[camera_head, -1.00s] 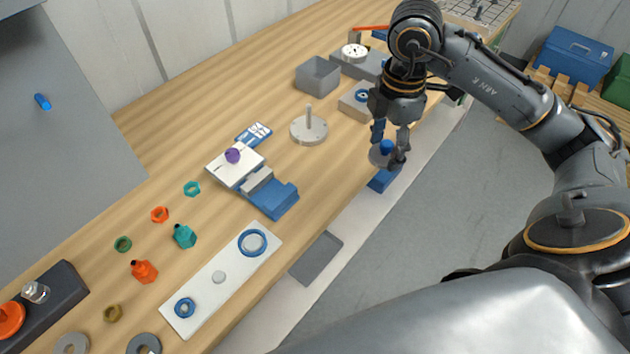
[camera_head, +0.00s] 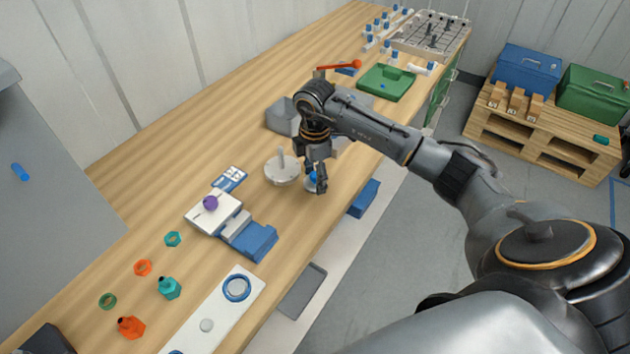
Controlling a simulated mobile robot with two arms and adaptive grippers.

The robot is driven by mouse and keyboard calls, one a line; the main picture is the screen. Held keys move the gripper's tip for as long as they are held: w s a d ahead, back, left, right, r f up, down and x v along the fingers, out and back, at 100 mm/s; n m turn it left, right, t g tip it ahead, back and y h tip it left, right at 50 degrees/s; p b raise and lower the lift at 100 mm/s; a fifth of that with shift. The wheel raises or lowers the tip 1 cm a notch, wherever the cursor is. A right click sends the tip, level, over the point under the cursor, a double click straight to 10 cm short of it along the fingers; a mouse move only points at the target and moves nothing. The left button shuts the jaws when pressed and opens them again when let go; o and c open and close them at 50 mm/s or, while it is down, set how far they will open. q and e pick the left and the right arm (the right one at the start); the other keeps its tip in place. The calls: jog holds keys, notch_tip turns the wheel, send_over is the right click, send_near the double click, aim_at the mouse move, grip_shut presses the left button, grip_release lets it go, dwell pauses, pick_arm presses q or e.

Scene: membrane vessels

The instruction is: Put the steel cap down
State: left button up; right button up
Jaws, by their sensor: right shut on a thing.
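My right gripper (camera_head: 317,186) is shut on the steel cap (camera_head: 311,187), a small grey disc with a blue knob. The fingers hide part of the cap. They point down over the wooden bench, just right of a round pale base with an upright post (camera_head: 282,170). I cannot tell whether the cap touches the bench top. My left gripper is out of view.
A grey open bin (camera_head: 283,117) stands behind the gripper. A blue-and-white fixture with a purple knob (camera_head: 210,203) lies to the left. The white strip (camera_head: 215,307) holds a blue ring (camera_head: 237,288). Bare wood lies in front of the gripper, toward the bench edge.

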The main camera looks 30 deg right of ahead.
aim_at(315, 185)
notch_tip(315, 185, down, 2)
jog(key=shift+a+f+p, duration=0.1)
jog(key=shift+f+p, duration=0.05)
jog(key=shift+p, duration=0.45)
jog(key=shift+f, duration=0.3)
jog(key=shift+f, duration=0.2)
jog(key=o, duration=1.3)
